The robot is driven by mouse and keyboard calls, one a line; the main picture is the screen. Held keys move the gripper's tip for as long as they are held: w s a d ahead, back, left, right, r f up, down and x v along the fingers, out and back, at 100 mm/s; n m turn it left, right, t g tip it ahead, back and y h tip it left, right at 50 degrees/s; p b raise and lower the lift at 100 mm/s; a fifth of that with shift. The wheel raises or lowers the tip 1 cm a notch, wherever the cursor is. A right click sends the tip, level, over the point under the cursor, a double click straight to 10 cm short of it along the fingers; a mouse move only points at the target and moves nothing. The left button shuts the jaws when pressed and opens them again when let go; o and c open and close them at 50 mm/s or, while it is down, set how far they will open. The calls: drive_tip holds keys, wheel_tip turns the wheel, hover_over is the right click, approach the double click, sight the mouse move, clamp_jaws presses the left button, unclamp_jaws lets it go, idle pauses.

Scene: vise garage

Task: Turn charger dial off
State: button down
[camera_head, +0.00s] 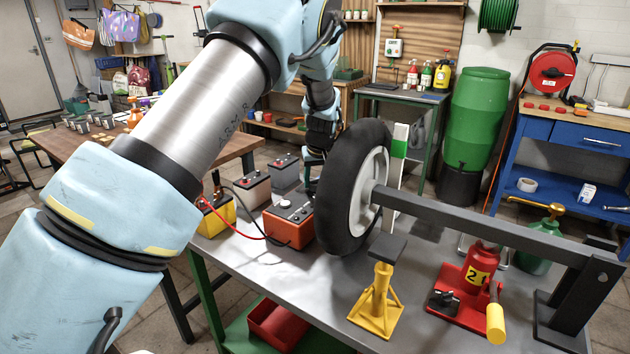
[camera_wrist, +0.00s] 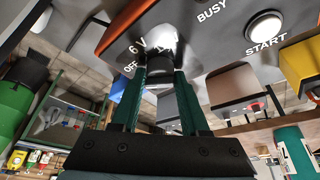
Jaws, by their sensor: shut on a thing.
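The charger (camera_head: 292,228) is an orange-red box with a grey top on the metal table, left of the wheel. In the wrist view its grey panel (camera_wrist: 215,35) fills the top, with the labels OFF, 6 V, BUSY and START. In the head view my gripper (camera_head: 311,188) is over the charger, partly hidden by the wheel.
The large black wheel (camera_head: 340,190) stands close to the right of my gripper. Batteries (camera_head: 252,186) stand to the left and behind. Red and black cables run beside the charger. A yellow jack stand (camera_head: 377,302) and a red jack (camera_head: 470,290) stand at the table's front right.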

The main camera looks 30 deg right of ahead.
drive_tip(key=shift+c, duration=2.2)
unclamp_jaws()
wheel_tip(320, 180, up, 10)
drive_tip(key=b, duration=0.2)
